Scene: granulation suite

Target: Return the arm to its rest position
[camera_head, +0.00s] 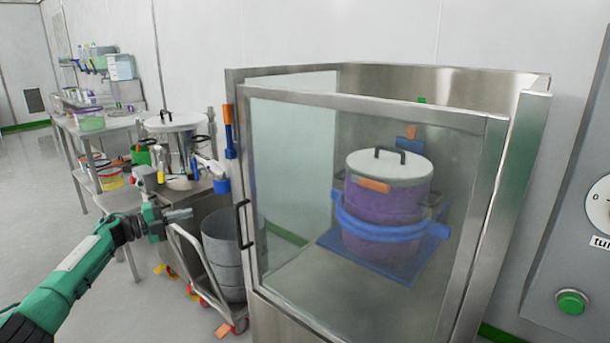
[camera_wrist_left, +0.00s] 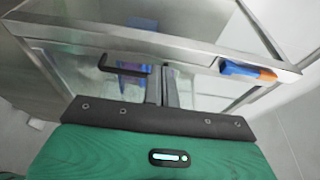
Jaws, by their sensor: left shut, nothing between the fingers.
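My left arm, green, comes in from the lower left of the head view. Its gripper (camera_head: 178,215) is shut and empty, in front of the cart and to the left of the booth's black door handle (camera_head: 242,224). There is a visible gap between the fingers and the handle in the head view. In the left wrist view the shut fingers (camera_wrist_left: 162,88) point toward the booth, with the black handle (camera_wrist_left: 124,67) just left of them. My right gripper is in neither view.
A steel-framed glass booth (camera_head: 373,105) holds a purple pot (camera_head: 388,200) with a white lid, ringed by a blue band. A trolley carries a grey bin (camera_head: 225,255). Tables with a steel vessel and containers stand at the left. The floor at far left is clear.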

